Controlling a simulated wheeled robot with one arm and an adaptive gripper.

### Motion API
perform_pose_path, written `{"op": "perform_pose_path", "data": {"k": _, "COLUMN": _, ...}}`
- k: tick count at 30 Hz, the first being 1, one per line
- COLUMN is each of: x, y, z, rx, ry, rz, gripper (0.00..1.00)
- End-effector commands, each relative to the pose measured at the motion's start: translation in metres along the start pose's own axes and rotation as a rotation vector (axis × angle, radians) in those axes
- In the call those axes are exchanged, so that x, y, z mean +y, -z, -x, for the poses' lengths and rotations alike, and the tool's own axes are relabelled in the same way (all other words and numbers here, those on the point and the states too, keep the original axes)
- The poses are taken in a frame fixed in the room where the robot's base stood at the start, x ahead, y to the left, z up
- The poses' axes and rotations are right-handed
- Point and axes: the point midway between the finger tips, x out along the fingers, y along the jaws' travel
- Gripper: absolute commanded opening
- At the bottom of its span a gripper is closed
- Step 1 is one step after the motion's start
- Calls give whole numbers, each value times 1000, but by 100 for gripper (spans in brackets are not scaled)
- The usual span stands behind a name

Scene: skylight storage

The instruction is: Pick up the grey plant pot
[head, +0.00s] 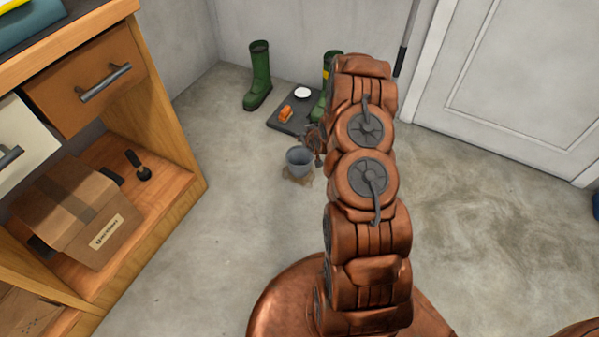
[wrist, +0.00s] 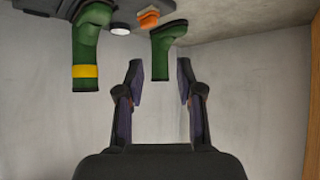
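The grey plant pot (head: 299,161) stands upright on the concrete floor in the head view, just left of my arm and in front of a dark mat. I cannot make it out in the wrist view. My gripper (wrist: 160,78) is open in the wrist view, with two dark fingers apart and nothing between them. In the head view my arm hides most of the gripper; a small part shows close to the pot's upper right. I cannot tell whether they touch.
A dark mat (head: 288,127) bears an orange item (head: 286,113) and a white round item (head: 302,93). Green boots (head: 259,75) stand by the wall. A wooden cabinet (head: 180,150) with a cardboard box (head: 75,210) is at left.

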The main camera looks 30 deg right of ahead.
Motion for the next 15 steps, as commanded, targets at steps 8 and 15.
{"op": "perform_pose_path", "data": {"k": 8, "x": 30, "y": -91, "z": -57, "rx": 120, "ry": -30, "rz": -36, "gripper": 37}}
{"op": "perform_pose_path", "data": {"k": 15, "x": 42, "y": -122, "z": -71, "rx": 180, "ry": -45, "rz": -49, "gripper": 37}}
